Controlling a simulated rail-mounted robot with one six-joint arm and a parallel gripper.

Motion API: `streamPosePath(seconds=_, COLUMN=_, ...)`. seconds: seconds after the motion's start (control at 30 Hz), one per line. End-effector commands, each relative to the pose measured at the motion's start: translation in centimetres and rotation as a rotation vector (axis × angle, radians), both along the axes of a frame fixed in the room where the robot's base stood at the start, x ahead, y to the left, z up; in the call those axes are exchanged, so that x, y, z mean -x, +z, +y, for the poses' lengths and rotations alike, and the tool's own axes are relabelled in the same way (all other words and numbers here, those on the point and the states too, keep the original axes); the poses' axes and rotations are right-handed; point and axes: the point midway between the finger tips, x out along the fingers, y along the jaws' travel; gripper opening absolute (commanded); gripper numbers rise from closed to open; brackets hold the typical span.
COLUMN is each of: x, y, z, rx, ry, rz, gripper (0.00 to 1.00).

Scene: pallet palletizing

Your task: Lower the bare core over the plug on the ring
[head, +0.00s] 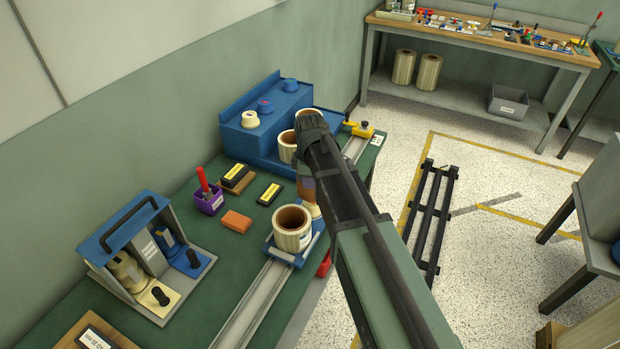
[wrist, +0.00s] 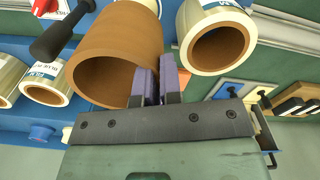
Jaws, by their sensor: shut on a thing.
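The bare core (wrist: 115,45) is a wide brown cardboard tube at the left-centre of the wrist view. My gripper (wrist: 158,68) has two purple fingers shut on its wall, one inside the bore and one outside. In the head view my arm covers most of the gripper, and only a brown patch of the core (head: 304,187) shows beside the arm. The ring and its plug cannot be made out under the core or the arm.
A film-wrapped roll (head: 292,228) stands on a blue carriage on the rail, close to the core; it also shows in the wrist view (wrist: 218,42). A blue stepped rack (head: 240,140) holds cream and blue capped pieces and rolls. A purple bin (head: 211,203) stands left.

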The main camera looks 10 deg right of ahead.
Motion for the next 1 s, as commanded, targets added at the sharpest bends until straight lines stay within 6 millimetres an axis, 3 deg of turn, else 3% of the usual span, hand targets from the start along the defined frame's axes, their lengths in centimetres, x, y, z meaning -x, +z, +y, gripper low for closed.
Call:
streamPosePath(seconds=0.4, x=0.0, y=-4.4, z=0.0, rx=0.0, ry=0.0, rz=0.0, gripper=0.0)
streamPosePath(seconds=1.0, x=0.0, y=-4.6, z=0.0, rx=0.0, ry=0.0, rz=0.0, gripper=0.0)
